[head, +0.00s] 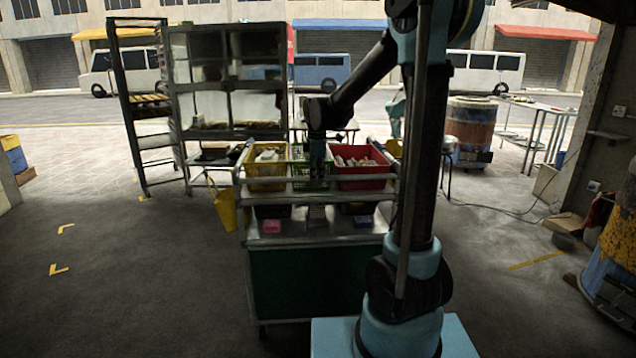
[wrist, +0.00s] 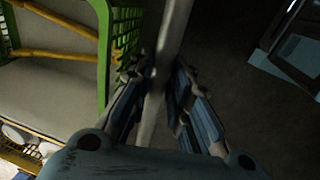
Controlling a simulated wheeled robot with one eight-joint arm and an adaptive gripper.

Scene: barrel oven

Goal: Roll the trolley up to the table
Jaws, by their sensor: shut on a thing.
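The trolley (head: 305,282) stands upright in front of me on the floor, with a dark green front panel and metal rails. It carries a yellow basket (head: 266,172), a green basket (head: 299,178) and a red basket (head: 362,180). My gripper (wrist: 158,82) is shut on the trolley's rail (wrist: 176,28), with one finger on each side. The green basket's edge (wrist: 104,50) lies left of my fingers in the wrist view. A light table (head: 545,108) stands at the far right; another tabletop shows partly behind the trolley. I cannot tell which table is meant.
A glass-fronted cabinet (head: 225,80) and a dark rack (head: 125,110) stand behind at left. A yellow bucket (head: 224,206) hangs near the trolley's left side. A drum (head: 470,130) stands right, with a cable on the floor. Floor at left and right is mostly clear.

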